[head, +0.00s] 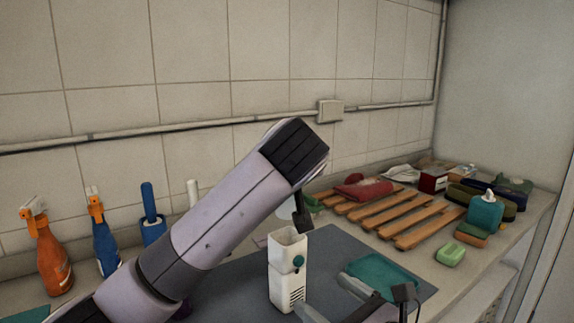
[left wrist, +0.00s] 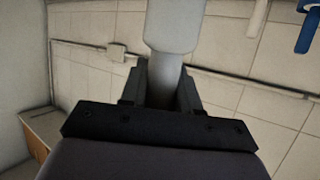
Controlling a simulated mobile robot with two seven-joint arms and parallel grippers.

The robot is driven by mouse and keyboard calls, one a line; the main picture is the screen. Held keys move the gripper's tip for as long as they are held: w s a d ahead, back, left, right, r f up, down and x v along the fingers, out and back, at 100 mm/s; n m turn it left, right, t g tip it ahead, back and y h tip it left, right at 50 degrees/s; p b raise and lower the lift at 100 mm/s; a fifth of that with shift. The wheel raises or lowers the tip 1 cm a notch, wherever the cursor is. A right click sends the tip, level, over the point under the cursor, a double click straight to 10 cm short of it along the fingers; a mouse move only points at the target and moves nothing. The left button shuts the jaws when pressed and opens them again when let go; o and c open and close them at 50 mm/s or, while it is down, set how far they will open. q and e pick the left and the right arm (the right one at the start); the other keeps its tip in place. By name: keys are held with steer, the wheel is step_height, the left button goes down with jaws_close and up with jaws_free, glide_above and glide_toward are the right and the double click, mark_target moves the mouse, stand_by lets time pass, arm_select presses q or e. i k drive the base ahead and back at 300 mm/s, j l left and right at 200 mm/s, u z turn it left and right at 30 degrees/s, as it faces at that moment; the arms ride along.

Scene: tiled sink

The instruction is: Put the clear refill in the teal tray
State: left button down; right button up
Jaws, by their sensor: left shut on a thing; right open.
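My left gripper (left wrist: 162,92) is shut on the clear refill (left wrist: 172,28), a pale bottle-like thing whose wider part shows beyond the fingers. In the head view my left arm hides most of the refill (head: 287,211), and one dark fingertip shows beside it. The refill is above the open top of a white dispenser (head: 288,272) with a teal button. The teal tray (head: 385,272) lies on the grey mat, right of the dispenser. My right gripper (head: 378,297) is open, low in front of the tray and partly covering it.
A wooden slatted rack (head: 395,212) with a red cloth (head: 362,189) stands behind the tray. A teal bottle (head: 485,212) and a green soap (head: 450,254) are at the right. Orange (head: 52,250) and blue (head: 104,243) spray bottles stand at the left.

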mark_target(381, 279)
steer(key=k+l, duration=0.8)
steer(key=l, duration=0.15)
